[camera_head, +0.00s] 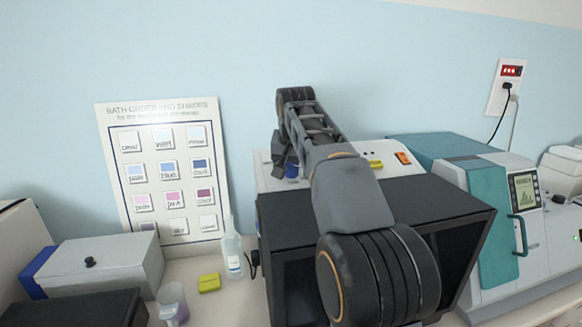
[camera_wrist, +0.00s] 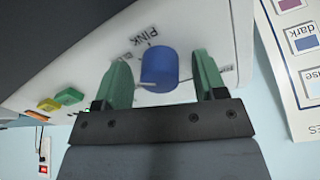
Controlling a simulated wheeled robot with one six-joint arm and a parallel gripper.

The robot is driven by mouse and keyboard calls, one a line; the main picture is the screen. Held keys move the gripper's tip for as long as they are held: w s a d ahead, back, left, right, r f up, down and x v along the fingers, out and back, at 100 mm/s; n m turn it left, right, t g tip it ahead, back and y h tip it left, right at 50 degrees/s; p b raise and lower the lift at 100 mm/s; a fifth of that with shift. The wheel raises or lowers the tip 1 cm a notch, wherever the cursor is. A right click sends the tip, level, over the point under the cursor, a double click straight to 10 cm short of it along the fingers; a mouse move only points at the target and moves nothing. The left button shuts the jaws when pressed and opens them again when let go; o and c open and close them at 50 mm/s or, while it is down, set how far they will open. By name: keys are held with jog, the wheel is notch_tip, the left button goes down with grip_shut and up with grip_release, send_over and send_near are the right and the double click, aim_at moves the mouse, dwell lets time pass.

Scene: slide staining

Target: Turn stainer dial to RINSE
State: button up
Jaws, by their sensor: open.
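The stainer (camera_head: 262,180) is a white-topped unit with a dark box front, in the middle of the head view behind my arm. Its blue dial (camera_wrist: 159,70) shows in the wrist view on the white panel, with the word PINK printed beside it and other labels partly hidden. My gripper (camera_wrist: 163,82) is open, with one green finger on each side of the dial. I cannot tell whether either finger touches it. In the head view a bit of the blue dial (camera_head: 292,171) shows beside my gripper, which is mostly hidden by my arm. The RINSE mark cannot be read.
A bath-order chart (camera_head: 163,170) stands against the wall at left. A clear bottle (camera_head: 232,252), a yellow block (camera_head: 209,283) and a beaker (camera_head: 172,303) stand left of the stainer. A teal-and-white machine (camera_head: 490,215) stands close on the right. Yellow and green buttons (camera_wrist: 60,99) share the panel.

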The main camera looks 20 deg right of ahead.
jog(key=c, duration=0.9)
jog(key=shift+c, duration=0.2)
